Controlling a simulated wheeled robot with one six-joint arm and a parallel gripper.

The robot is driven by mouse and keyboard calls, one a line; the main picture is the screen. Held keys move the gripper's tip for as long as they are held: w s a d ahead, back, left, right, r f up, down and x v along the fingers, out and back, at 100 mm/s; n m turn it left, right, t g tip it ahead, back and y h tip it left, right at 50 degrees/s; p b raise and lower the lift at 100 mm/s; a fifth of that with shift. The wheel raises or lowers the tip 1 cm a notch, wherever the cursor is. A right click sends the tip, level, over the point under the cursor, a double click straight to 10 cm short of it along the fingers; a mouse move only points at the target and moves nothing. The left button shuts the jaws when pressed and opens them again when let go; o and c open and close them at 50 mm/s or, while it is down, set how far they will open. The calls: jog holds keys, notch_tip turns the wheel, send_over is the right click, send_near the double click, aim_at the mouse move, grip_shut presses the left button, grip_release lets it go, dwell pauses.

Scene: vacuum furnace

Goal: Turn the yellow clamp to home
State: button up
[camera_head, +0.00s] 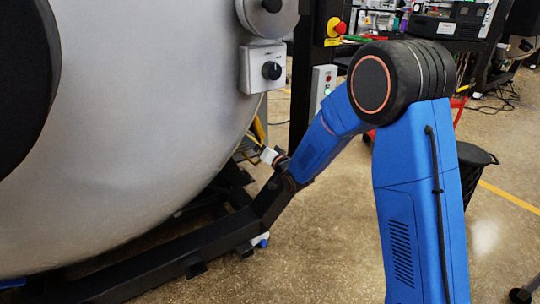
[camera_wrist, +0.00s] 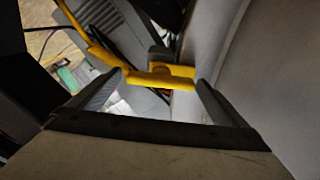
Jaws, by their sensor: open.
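The yellow clamp (camera_wrist: 162,80) shows in the wrist view as a bar lying across the picture, with a yellow bracket behind it at the edge of the grey furnace shell. My gripper (camera_wrist: 160,95) is open, its two grey fingers on either side of the clamp's bar. I cannot tell whether the fingers touch it. In the head view, a piece of yellow (camera_head: 259,131) shows beside the lower right of the shell, near the end of my arm. My gripper is mostly hidden there.
The large grey furnace shell (camera_head: 160,120) fills the left of the head view. A black frame beam (camera_head: 170,262) runs beneath it. A knob box (camera_head: 263,68) is on the shell's right side, and a black post with a red stop button (camera_head: 335,27) stands behind. Open floor (camera_head: 310,245) lies in front.

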jog(key=v, duration=1.6)
jog(key=shift+d, duration=0.15)
jog(key=shift+s, duration=0.1)
jog(key=s+d+r+g+h, duration=0.25)
jog(key=s+d+h, duration=0.2)
jog(key=d, duration=0.45)
jog(key=s+d+r+g+h, duration=0.1)
jog(key=s+d+r+h, duration=0.25)
jog(key=s+d, duration=0.4)
jog(key=s+d+g+h, duration=0.1)
jog(key=s+d+g, duration=0.2)
jog(key=s, duration=1)
jog(key=s+d+n+g+h, duration=0.1)
jog(key=s+d+g, duration=0.2)
jog(key=s, duration=1)
jog(key=d, duration=0.3)
jog(key=shift+s+f+g, duration=0.25)
jog(key=shift+s+g, duration=0.05)
jog(key=shift+g, duration=0.05)
